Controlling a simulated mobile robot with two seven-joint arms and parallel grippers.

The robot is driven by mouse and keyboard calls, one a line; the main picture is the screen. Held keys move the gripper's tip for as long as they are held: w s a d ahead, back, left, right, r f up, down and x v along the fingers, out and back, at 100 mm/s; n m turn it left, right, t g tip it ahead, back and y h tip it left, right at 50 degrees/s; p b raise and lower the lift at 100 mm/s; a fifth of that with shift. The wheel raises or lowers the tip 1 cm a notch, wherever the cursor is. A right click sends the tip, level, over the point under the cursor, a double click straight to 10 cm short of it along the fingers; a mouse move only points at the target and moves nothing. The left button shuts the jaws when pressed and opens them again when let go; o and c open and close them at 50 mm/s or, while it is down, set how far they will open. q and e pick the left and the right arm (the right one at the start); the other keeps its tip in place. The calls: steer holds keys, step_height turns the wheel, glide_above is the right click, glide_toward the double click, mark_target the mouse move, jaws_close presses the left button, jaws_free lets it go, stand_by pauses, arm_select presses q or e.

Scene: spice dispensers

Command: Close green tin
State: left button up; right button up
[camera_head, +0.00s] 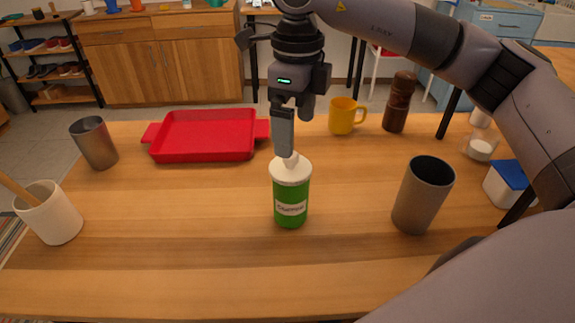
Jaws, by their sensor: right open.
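The green tin (290,208) stands upright near the middle of the wooden table. It has a white label and a white lid top (289,171). A small white piece, seemingly a raised flap, sticks up from the lid at the fingertips. My right gripper (287,152) points down directly over the tin, its fingers at or just above this piece. It is open, but the fingers overlap in this view; I cannot tell whether they touch the lid. My left gripper is not in view.
A red tray (204,153) lies behind left, with a metal cup (94,142) beside it. A grey tumbler (422,194) stands right of the tin. A yellow mug (342,116) and brown grinder (399,103) stand behind. A utensil crock (48,214) is far left. The front is clear.

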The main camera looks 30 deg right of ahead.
mark_target(290, 163)
steer(key=shift+f, duration=0.1)
steer(key=shift+f, duration=0.9)
steer(key=shift+f, duration=0.1)
steer(key=f, duration=0.5)
steer(key=shift+w+a+p, duration=0.25)
steer(key=shift+a+p, duration=0.05)
steer(key=c, duration=1)
